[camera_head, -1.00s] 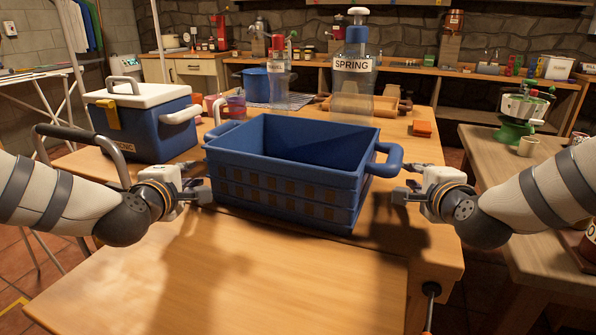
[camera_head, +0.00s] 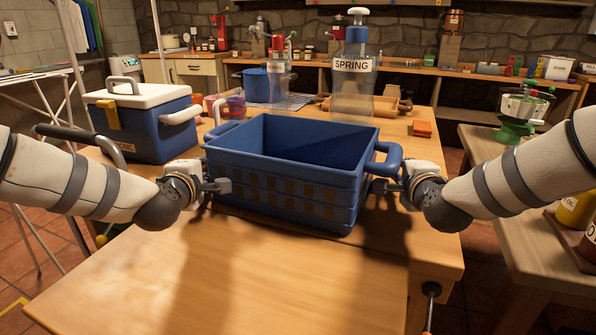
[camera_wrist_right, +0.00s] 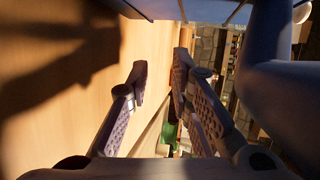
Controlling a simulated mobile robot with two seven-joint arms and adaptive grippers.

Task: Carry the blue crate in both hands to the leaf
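The blue crate (camera_head: 285,190) stands upright on the wooden table, with a loop handle at each end. Its right handle (camera_head: 388,160) also shows large and dark in the right wrist view (camera_wrist_right: 275,65). My left gripper (camera_head: 222,186) is at the crate's left front corner, below the left handle; its finger gap is not clear. My right gripper (camera_head: 382,186) is beside the crate's right end, below the right handle. In the right wrist view its fingers (camera_wrist_right: 158,75) are apart with nothing between them. The bare front section of the table (camera_head: 220,285) may be the leaf; I cannot tell.
A blue and white cooler (camera_head: 145,125) stands left of the crate. A SPRING water bottle (camera_head: 353,75), a blue pot (camera_head: 256,85) and an orange block (camera_head: 422,128) are behind it. A side table (camera_head: 510,200) is at the right. The table's front is clear.

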